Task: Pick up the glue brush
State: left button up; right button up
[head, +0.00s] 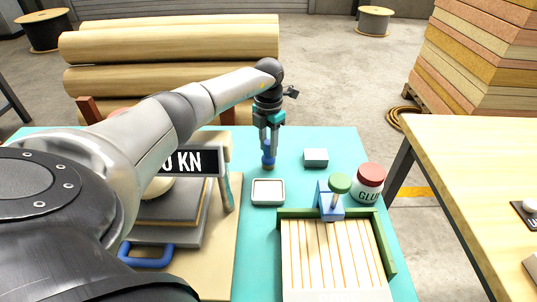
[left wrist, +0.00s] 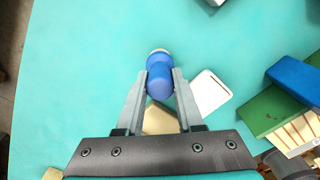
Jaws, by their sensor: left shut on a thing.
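The glue brush (head: 268,158) is a small blue piece with a rounded body and a pale tan end, over the teal table top. It also shows in the left wrist view (left wrist: 159,80), between the two grey fingers. My left gripper (head: 268,143) points down and is shut on the brush's blue part. The brush looks upright; I cannot tell whether its lower end touches the table. My right gripper is not in view.
A white shallow tray (head: 268,182) lies just in front of the brush. A small grey-white block (head: 316,158), a red-lidded glue jar (head: 368,188) and a green-edged frame of wood strips (head: 388,248) stand to the right. A press with a KN display (head: 190,162) stands left.

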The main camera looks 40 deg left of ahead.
pick_arm(q)
grip_shut()
jog(key=shift+r, duration=0.1)
jog(key=shift+r, duration=0.55)
notch_tip(320, 180, up, 19)
jog(key=p, duration=0.3)
jog(key=shift+d+f, duration=0.1)
